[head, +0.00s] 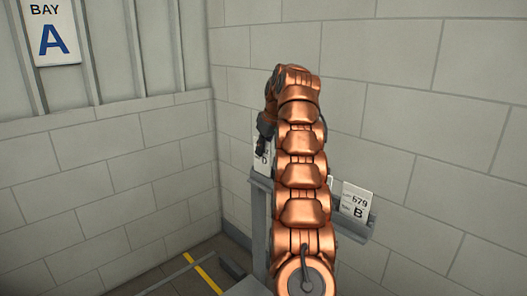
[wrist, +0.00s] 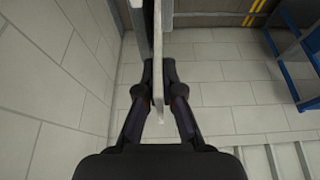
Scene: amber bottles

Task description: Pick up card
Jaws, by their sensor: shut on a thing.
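A white card (head: 261,160) with a dark letter, partly hidden by my arm, stands at the grey rail in the head view. My gripper (head: 264,148) is at its upper part, coming from above. In the wrist view my gripper (wrist: 158,82) has its two dark fingers closed on the card (wrist: 159,60), which shows edge-on as a thin pale strip between them. I cannot tell whether the card still touches the rail.
The grey rail (head: 345,224) runs along the block wall, and a second white card marked B (head: 356,203) stands on it to the right. A BAY A sign (head: 52,32) hangs at upper left. A blue frame (wrist: 290,50) shows at right in the wrist view.

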